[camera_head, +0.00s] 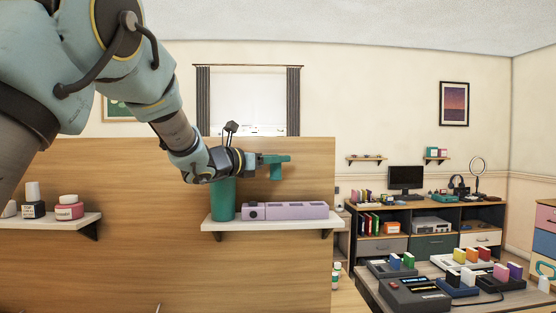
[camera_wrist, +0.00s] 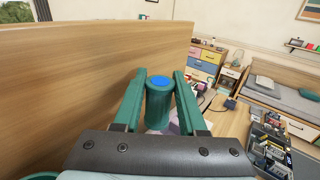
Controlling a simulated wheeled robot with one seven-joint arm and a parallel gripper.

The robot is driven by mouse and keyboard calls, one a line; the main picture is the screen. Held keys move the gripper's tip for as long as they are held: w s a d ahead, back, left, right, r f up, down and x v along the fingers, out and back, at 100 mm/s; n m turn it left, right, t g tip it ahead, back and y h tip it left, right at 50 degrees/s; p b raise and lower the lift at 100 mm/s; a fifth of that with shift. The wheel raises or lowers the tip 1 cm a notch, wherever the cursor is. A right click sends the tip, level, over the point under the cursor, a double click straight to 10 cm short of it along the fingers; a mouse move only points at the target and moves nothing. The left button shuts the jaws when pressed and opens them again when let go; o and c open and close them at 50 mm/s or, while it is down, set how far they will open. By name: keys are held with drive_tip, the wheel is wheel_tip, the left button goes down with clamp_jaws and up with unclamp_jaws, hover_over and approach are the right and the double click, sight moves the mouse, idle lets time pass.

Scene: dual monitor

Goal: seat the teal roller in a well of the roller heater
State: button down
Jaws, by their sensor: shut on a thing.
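The teal roller (camera_wrist: 158,106) is an upright cylinder with a blue top, held between the two teal fingers of my gripper (camera_wrist: 157,92). In the head view my gripper (camera_head: 275,160) is shut on it, and the roller (camera_head: 276,173) hangs just under the fingers, partly hidden by them. The lilac roller heater (camera_head: 290,211) lies lengthwise on a white wall shelf. The roller is above the heater with a clear gap. The heater's wells cannot be made out. In the wrist view only a pale lilac bit of it shows behind the roller.
A tall green canister (camera_head: 223,200) stands on the shelf (camera_head: 270,222) at the heater's left end, beneath my wrist. A wooden panel (camera_head: 130,250) rises behind the shelf. Another shelf at left holds bottles and a jar (camera_head: 69,208). Free air lies right of the gripper.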

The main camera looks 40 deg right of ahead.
sight(275, 179)
drive_tip(key=shift+a+f+b, duration=0.1)
drive_tip(key=shift+a+b, duration=0.05)
drive_tip(key=shift+b, duration=0.8)
wheel_tip(275, 179, down, 6)
drive_tip(key=b, duration=0.6)
drive_tip(key=shift+r+b, duration=0.25)
drive_tip(key=shift+b, duration=0.1)
drive_tip(key=shift+b, duration=1.7)
idle(0.7)
drive_tip(key=shift+f+b, duration=1.95)
drive_tip(key=shift+b, duration=0.65)
drive_tip(key=shift+c, duration=1.9)
unclamp_jaws()
